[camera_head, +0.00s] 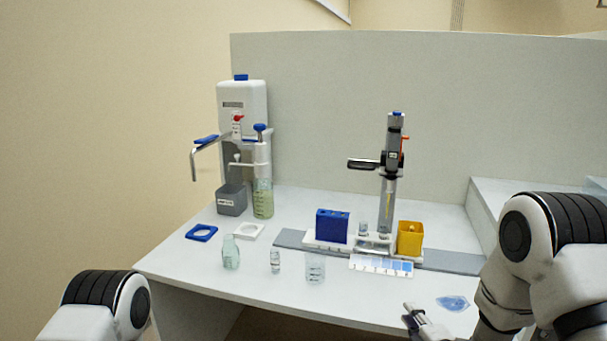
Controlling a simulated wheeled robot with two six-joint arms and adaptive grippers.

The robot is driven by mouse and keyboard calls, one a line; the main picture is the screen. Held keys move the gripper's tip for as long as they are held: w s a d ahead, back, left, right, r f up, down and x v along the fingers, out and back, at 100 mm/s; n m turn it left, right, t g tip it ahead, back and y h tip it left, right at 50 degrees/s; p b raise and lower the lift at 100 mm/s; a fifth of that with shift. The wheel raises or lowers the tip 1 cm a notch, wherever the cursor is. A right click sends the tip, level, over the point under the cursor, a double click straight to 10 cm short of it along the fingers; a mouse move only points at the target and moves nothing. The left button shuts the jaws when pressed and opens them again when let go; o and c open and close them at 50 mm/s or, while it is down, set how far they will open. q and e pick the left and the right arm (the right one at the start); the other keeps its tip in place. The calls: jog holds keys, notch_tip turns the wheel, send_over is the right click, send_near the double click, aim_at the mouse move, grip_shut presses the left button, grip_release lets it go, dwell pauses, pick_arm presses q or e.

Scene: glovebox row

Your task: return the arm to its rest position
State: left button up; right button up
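My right arm (550,250) comes in from the right edge and bends down at the front right of the table. My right gripper (411,314) is low at the table's front edge, beside a blue clear piece (453,303) lying on the table. It looks small and partly turned away, so its opening is unclear, and I see no object held in it. My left arm (105,305) shows only as a rounded link at the bottom left. My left gripper is outside the picture.
The white table (200,270) holds a dispenser (242,100), a green-filled bottle (263,200), a glass bottle (231,252), a vial (275,261), a beaker (315,268), a blue block (332,226), a yellow box (410,237) and a stand (395,150). A raised ledge (480,215) is at right.

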jog(key=s+f+m+g+h+p, duration=0.1)
jog(key=s+f+m+g+p, duration=0.2)
jog(key=s+f, duration=0.5)
jog(key=s+f+m+g+p, duration=0.2)
jog(key=s+f+g+p, duration=0.3)
jog(key=s, duration=0.6)
jog(key=s+f+m+g, duration=0.1)
jog(key=s+m+g, duration=0.2)
jog(key=s+m, duration=0.4)
jog(key=s+d+f+m+g+h, duration=0.1)
jog(key=s+f+m+g, duration=0.1)
jog(key=s+m+g, duration=0.2)
jog(key=s+m, duration=0.3)
jog(key=s, duration=0.4)
jog(key=shift+s+d+f+g, duration=0.15)
jog(key=shift+d+f+g, duration=0.1)
jog(key=shift+f+g, duration=0.05)
